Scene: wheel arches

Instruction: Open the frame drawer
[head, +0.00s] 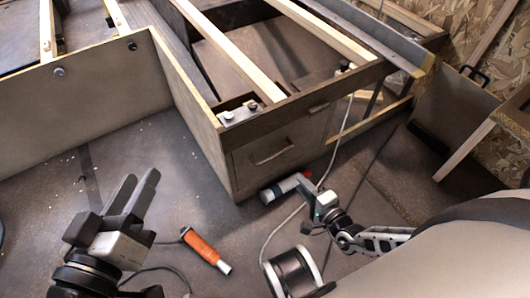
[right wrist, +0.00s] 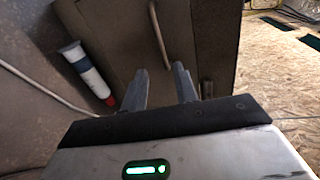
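The frame drawer (head: 268,160) is a brown wooden front with a bar handle (head: 272,155), set low in the near corner of the wooden frame; it looks shut. In the right wrist view the handle (right wrist: 158,35) stands upright in the picture, just beyond my fingertips. My left gripper (head: 142,174) is open and empty over the floor, well left of the drawer.
A tube with a red end (head: 285,188) lies on the floor below the drawer, close to my right gripper. An orange-handled tool (head: 203,248) and cables lie nearby. A second handle (head: 318,107) is further right on the frame. A long panel (head: 80,115) closes the left.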

